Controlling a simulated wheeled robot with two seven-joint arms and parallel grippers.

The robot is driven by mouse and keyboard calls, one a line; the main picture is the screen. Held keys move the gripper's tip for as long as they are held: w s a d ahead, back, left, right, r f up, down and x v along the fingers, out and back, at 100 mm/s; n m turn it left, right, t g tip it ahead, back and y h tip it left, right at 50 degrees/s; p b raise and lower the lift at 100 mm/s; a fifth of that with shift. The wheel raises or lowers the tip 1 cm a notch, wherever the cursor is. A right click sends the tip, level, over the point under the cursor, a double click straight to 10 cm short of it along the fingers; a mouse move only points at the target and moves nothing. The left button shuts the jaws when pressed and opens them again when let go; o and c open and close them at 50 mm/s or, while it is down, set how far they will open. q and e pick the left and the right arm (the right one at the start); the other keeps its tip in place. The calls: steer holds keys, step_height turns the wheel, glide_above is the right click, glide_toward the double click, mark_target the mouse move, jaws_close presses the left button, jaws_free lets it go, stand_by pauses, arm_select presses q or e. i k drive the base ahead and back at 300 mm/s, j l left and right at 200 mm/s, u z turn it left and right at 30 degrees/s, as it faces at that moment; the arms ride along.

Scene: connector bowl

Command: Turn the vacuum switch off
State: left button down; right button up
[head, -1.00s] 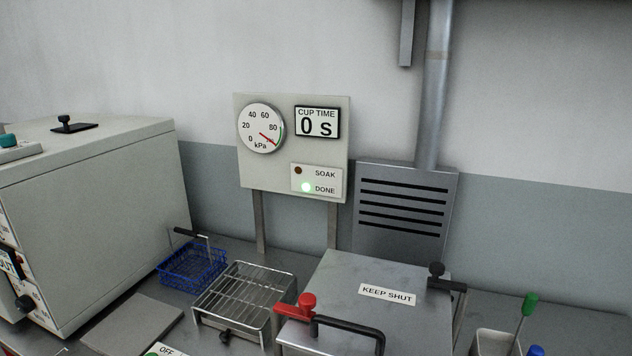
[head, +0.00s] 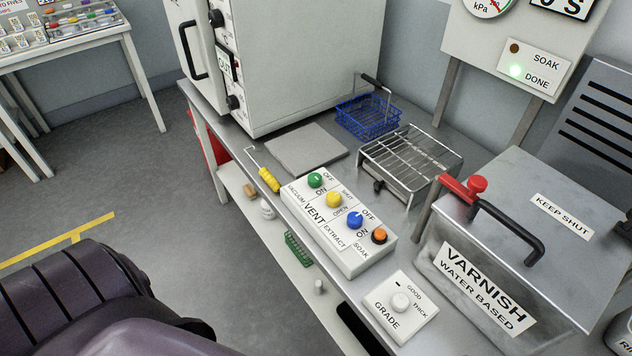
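The vacuum switch is a green knob (head: 315,180) at the far left end of a white control box (head: 350,262) on the bench. OFF and ON are printed beside it; which one it points to is too small to tell. A yellow vent knob (head: 333,199), a blue extract knob (head: 355,220) and an orange soak button (head: 379,236) follow along the same box. The pressure gauge (head: 489,5) is cut off by the top edge. Neither of my grippers is in view.
A yellow-handled hook tool (head: 268,179) lies just left of the box. Behind are a grey plate (head: 307,150), a blue basket (head: 367,118) and a wire rack (head: 411,162). A varnish tank (head: 490,250) stands to the right, with a grade dial (head: 401,303) in front. The DONE lamp (head: 516,71) is lit.

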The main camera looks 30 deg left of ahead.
mark_target(314, 179)
steer(key=u, duration=0.85)
steer(key=k+l+u, duration=0.2)
steer(key=u, duration=0.25)
steer(key=k+l+u, duration=0.1)
steer(key=u, duration=0.35)
steer(key=k+u, duration=0.3)
steer(key=u, duration=0.15)
